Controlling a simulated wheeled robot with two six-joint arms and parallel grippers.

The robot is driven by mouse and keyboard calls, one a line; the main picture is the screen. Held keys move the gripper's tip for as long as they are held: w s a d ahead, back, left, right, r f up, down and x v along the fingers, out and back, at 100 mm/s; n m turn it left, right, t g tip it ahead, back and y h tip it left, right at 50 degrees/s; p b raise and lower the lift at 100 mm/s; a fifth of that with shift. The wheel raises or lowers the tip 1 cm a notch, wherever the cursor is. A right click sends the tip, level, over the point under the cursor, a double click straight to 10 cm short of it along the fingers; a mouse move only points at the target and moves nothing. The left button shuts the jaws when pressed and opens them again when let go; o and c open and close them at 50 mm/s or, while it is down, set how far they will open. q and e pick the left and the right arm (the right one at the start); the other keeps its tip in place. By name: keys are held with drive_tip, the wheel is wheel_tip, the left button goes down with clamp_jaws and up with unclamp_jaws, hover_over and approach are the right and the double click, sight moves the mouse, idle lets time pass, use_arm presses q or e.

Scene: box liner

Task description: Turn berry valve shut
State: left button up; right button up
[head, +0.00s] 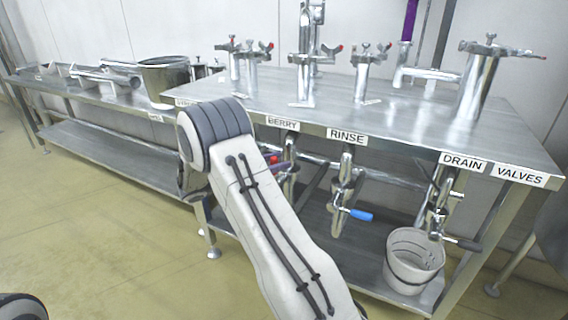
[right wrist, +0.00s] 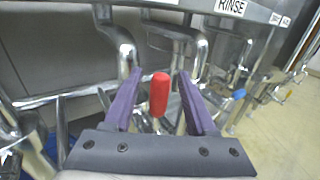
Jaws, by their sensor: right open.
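The BERRY label (head: 283,122) is on the front edge of the steel table. Below it hangs a metal valve pipe (head: 291,170), partly hidden behind my right arm. In the right wrist view a red valve handle (right wrist: 159,94) stands between the purple fingers of my right gripper (right wrist: 159,74). The fingers are open, one on each side of the handle, with gaps showing on both sides. In the head view only a little of the right gripper shows past my arm. My left gripper is out of view.
To the right, the RINSE label (head: 347,136) is above a valve with a blue handle (head: 361,215). The DRAIN label (head: 463,161) is above another pipe, with a white bucket (head: 414,262) on the lower shelf. A pot (head: 165,78) stands on the left table.

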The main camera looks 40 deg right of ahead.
drive_tip(key=shift+s+d, duration=0.15)
drive_tip(key=shift+d, duration=0.5)
drive_tip(key=shift+s+d, duration=0.15)
drive_tip(key=shift+d, duration=0.5)
clamp_jaws()
idle(0.5)
